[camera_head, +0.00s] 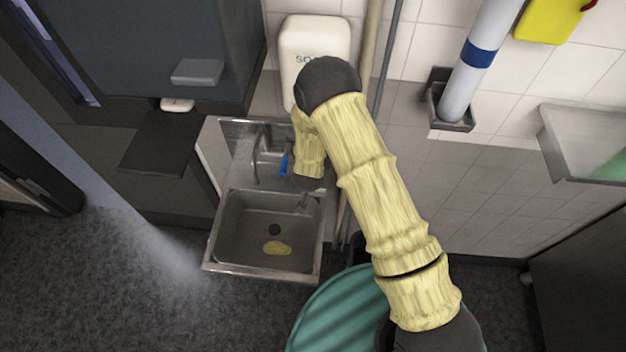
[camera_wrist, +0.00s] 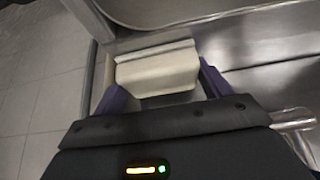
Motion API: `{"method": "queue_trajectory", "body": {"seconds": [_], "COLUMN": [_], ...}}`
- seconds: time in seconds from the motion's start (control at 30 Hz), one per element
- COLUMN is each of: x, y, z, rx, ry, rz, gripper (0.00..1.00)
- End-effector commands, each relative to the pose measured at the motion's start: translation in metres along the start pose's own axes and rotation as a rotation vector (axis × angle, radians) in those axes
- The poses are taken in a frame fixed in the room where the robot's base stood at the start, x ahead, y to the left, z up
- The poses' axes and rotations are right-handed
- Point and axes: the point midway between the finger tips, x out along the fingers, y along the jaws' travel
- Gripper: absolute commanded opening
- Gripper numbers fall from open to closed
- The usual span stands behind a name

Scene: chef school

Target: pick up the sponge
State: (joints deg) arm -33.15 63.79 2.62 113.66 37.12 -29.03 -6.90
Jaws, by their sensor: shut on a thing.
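The sponge (camera_wrist: 157,70), a pale cream block, sits between the two purple fingers of my gripper (camera_wrist: 161,87) in the wrist view. The fingers are shut on its two sides. I cannot clearly make out the held sponge in that view.
The metal sink (camera_head: 212,245) holds a small yellowish lump (camera_head: 277,248) near its drain. The tap (camera_head: 262,165) stands close left of my arm. A white soap dispenser (camera_head: 315,38) hangs above, and a green round bin (camera_head: 335,310) stands below right.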

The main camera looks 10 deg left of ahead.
Motion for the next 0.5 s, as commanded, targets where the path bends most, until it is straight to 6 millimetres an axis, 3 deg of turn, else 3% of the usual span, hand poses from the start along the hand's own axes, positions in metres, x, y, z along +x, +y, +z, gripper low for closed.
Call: {"method": "queue_trajectory", "body": {"seconds": [0.33, 0.5], "x": [-0.007, -0.028], "y": [-0.001, -0.001], "z": [0.001, -0.012], "rx": [-0.001, -0.001], "ry": [0.001, 0.005], "rz": [-0.001, -0.003], "gripper": [0.51, 0.51]}}
